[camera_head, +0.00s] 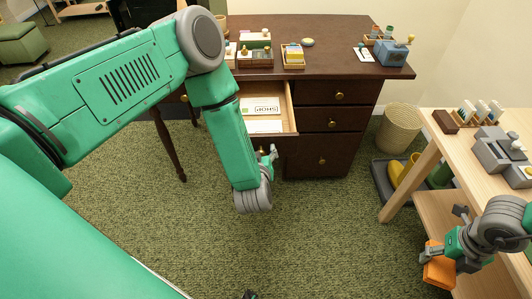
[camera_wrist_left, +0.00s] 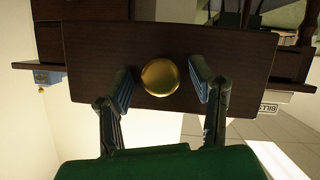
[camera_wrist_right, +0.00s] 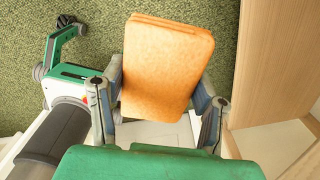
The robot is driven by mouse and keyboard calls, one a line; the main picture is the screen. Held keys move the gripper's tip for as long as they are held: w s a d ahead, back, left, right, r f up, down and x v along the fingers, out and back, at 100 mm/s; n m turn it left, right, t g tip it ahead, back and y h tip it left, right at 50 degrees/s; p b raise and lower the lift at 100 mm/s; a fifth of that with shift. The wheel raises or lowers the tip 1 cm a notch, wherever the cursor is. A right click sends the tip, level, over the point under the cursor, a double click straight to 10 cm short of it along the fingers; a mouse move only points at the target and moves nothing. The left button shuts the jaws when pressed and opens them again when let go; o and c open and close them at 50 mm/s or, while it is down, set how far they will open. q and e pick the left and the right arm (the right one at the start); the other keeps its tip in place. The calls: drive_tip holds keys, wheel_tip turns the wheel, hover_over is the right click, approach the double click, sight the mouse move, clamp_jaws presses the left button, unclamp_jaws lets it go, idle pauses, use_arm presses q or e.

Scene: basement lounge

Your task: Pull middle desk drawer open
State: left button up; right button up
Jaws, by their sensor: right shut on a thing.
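The dark wooden desk's middle drawer (camera_head: 289,112) is pulled partly out, showing a pale inside with a lettered sign. Its front with a round gold knob (camera_wrist_left: 160,77) fills the left wrist view. My left gripper (camera_head: 267,156) is at the drawer front, with its fingers apart on either side of the knob; it also shows in the left wrist view (camera_wrist_left: 162,98). A gap shows between each finger and the knob. My right gripper (camera_wrist_right: 163,100) is shut on an orange block-like thing (camera_wrist_right: 165,62), which also shows at lower right in the head view (camera_head: 439,268).
Three closed drawers (camera_head: 322,120) with gold knobs are right of the open one. Small boxes and a blue-grey device (camera_head: 391,53) stand on the desk. A light wooden table (camera_head: 437,140) is at right, near my right arm. Carpet (camera_head: 320,225) before the desk is clear.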

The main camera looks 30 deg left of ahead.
use_arm(q)
drive_tip(key=shift+s+f, duration=0.1)
drive_tip(key=shift+f, duration=0.05)
drive_tip(key=shift+s+d, duration=0.15)
drive_tip(key=v, duration=1.1)
drive_tip(key=shift+s+r, duration=0.15)
drive_tip(key=shift+r, duration=0.1)
drive_tip(key=shift+d, duration=0.15)
